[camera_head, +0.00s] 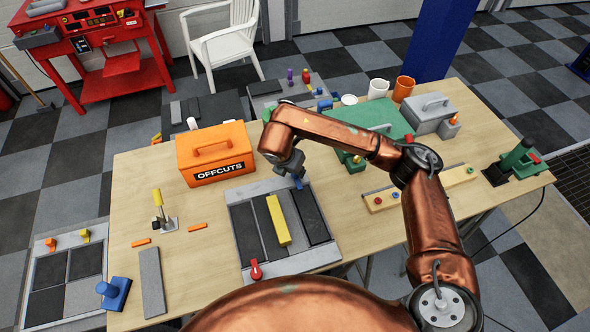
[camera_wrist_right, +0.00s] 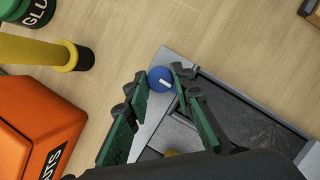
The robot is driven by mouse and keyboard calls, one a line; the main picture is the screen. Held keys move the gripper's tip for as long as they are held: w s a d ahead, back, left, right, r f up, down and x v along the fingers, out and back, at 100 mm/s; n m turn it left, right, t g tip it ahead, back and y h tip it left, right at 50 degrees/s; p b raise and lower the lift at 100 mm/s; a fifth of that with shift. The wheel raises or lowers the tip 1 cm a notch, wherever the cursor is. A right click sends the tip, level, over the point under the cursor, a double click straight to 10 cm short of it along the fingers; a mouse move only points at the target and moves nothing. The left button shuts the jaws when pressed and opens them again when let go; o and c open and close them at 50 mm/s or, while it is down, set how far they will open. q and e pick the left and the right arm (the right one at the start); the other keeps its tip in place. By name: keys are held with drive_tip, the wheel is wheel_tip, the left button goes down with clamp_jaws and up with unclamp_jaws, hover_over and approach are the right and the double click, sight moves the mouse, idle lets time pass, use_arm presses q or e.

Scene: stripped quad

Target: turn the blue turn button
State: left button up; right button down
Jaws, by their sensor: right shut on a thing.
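The blue turn button (camera_wrist_right: 160,80) is a round blue knob with a white mark on top, on a corner of a grey tray-like frame (camera_wrist_right: 178,58). In the head view the frame (camera_head: 320,259) lies mid-table and a bit of blue (camera_head: 298,183) shows at its far right corner. My right gripper (camera_wrist_right: 160,77) has its green-padded fingers on either side of the knob and is shut on it. In the head view my right gripper (camera_head: 291,168) reaches down to that corner, partly covering the knob. My left gripper is in neither view.
A red turn knob (camera_head: 256,269) is at the frame's near left corner. A yellow bar (camera_head: 278,220) lies among dark panels. The orange OFFCUTS box (camera_head: 214,153) stands left of my gripper. A grey toolbox (camera_head: 430,112) and cups are at the back right.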

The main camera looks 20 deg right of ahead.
drive_tip(key=c, duration=1.7)
unclamp_jaws()
drive_tip(key=shift+o, duration=0.2)
drive_tip(key=v, duration=1.2)
drive_tip(key=shift+w, duration=0.1)
